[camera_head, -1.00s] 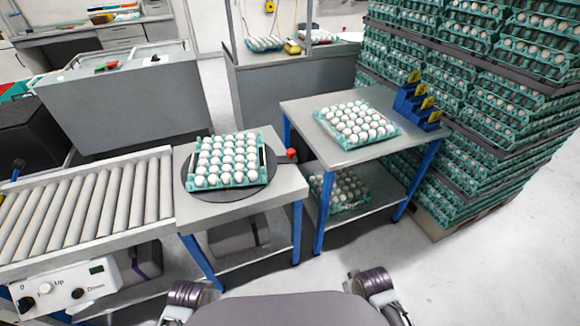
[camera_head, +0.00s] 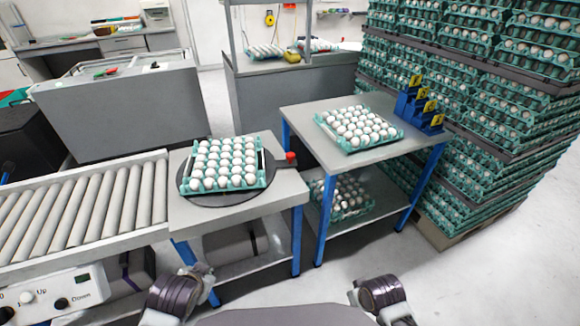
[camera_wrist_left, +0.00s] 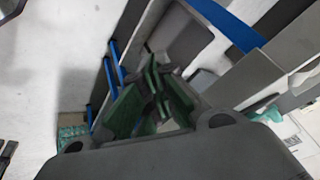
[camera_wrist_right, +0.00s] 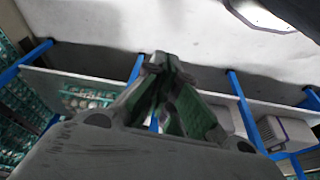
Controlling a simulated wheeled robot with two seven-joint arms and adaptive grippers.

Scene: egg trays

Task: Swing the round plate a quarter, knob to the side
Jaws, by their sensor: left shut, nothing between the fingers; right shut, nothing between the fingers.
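The round dark plate (camera_head: 215,201) lies on the grey bench (camera_head: 285,200) right of the rollers. Its red knob (camera_head: 291,156) sticks out on the far right side. A teal tray of white eggs (camera_head: 224,163) rests on the plate and covers most of it. In the left wrist view, my left gripper (camera_wrist_left: 155,72) is shut and empty. In the right wrist view, my right gripper (camera_wrist_right: 160,60) is shut and empty. In the head view only my arm links show at the bottom edge. Both grippers are apart from the plate.
A roller conveyor (camera_head: 85,205) joins the bench on the left. A second table (camera_head: 330,155) at right bears another egg tray (camera_head: 357,128) and blue holders with yellow tags (camera_head: 419,105). Tall egg stacks (camera_head: 480,110) stand at far right. Bare floor lies at front right.

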